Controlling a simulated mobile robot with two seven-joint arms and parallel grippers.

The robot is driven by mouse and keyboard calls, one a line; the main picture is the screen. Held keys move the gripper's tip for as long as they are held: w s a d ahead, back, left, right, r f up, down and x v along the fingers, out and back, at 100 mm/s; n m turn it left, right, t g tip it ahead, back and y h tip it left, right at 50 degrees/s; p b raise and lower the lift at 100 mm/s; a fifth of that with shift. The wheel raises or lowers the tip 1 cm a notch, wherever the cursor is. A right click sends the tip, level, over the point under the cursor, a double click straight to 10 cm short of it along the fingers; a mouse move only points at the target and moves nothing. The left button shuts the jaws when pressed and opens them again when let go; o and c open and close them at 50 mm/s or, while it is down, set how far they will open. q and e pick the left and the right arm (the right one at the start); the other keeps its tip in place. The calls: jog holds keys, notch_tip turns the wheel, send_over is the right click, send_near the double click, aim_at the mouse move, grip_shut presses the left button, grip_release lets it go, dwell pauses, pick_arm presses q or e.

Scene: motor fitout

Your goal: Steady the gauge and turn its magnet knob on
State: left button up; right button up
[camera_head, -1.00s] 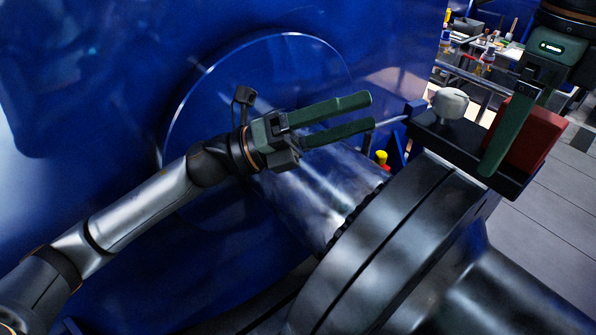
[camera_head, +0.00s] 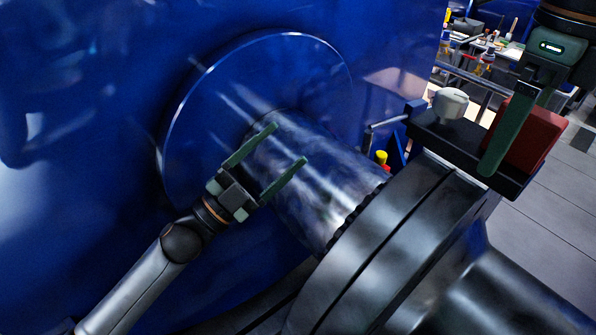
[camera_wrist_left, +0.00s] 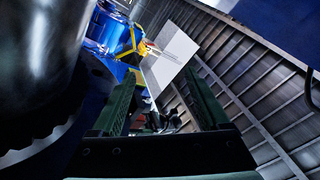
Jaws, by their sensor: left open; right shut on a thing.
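The gauge shows at the upper right of the head view as a black base (camera_head: 450,137) with a red block (camera_head: 537,135) on it. A light grey rounded knob (camera_head: 449,103) stands on its left end. My right gripper (camera_head: 495,160) has its green fingers shut at the red block, and a finger hides part of it. My left gripper (camera_head: 290,143) is open and empty, left of the gauge and over the bare metal shaft (camera_head: 315,185). Its spread fingers also show in the left wrist view (camera_wrist_left: 160,108). The gauge is not clearly seen there.
A large dark flange (camera_head: 395,235) lies below the gauge. A big blue housing wall (camera_head: 90,200) with a round disc fills the left. A thin grey rod (camera_head: 387,123) and a yellow-capped item (camera_head: 382,157) are beside the gauge. A cluttered bench (camera_head: 490,48) stands behind.

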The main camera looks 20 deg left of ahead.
pick_arm(q)
jog(key=a+f+n+t+y, duration=0.1)
jog(key=a+f+n+y, duration=0.2)
jog(key=f+n+y, duration=0.1)
jog(key=shift+f+n+y, duration=0.4)
jog(key=shift+f+n, duration=0.3)
jog(key=shift+f, duration=0.25)
jog(key=shift+a, duration=0.1)
jog(key=n+g+h, duration=0.9)
jog(key=n+g, duration=0.9)
jog(key=n, duration=1.3)
send_near(450, 100)
jog(key=d, duration=0.3)
jog(key=w+d, duration=0.1)
jog(key=d, duration=0.3)
jog(key=w+d+f, duration=0.1)
jog(key=d, duration=0.2)
jog(key=shift+w+d, duration=0.25)
jog(key=shift+d, duration=0.05)
jog(key=shift+w, duration=0.1)
grip_shut()
